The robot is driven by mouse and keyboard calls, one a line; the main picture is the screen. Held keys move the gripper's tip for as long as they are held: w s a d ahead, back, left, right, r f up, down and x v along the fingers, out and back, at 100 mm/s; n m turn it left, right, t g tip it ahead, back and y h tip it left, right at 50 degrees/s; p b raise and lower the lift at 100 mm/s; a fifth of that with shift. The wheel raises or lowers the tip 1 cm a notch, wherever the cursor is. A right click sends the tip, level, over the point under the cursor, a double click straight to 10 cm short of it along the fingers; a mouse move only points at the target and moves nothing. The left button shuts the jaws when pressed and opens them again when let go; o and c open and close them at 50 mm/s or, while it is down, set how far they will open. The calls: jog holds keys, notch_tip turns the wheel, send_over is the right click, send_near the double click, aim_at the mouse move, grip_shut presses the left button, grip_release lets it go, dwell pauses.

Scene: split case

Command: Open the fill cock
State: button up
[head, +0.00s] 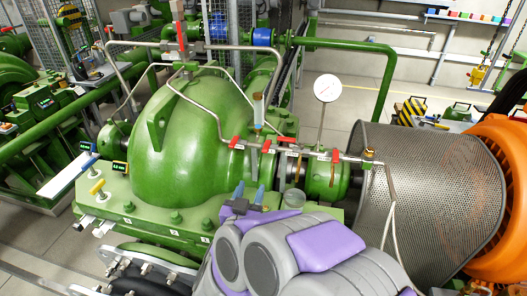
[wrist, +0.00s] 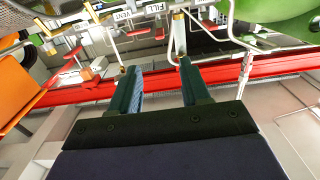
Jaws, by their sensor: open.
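In the wrist view, a FILL label (wrist: 156,7) and a VENT label (wrist: 122,14) hang at the top edge. A small red handle (wrist: 160,33) shows below the FILL label; I cannot tell for certain that it is the fill cock's. In the head view, thin steel pipework with red valve handles (head: 235,142) runs across the front of the green pump casing (head: 178,130). My gripper (head: 249,190) is below these handles, its two blue fingertips apart. In the wrist view my gripper (wrist: 157,68) is open, with nothing held between its fingers.
A perforated guard (head: 430,185) and an orange motor (head: 505,170) are farther right. A clear cup (head: 292,200) is close to the right of my gripper. A red rail (wrist: 240,80) crosses the wrist view.

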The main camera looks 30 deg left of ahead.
aim_at(265, 152)
jog(key=b+x, duration=0.1)
jog(key=x, duration=1.6)
jog(key=shift+w, duration=0.15)
grip_shut()
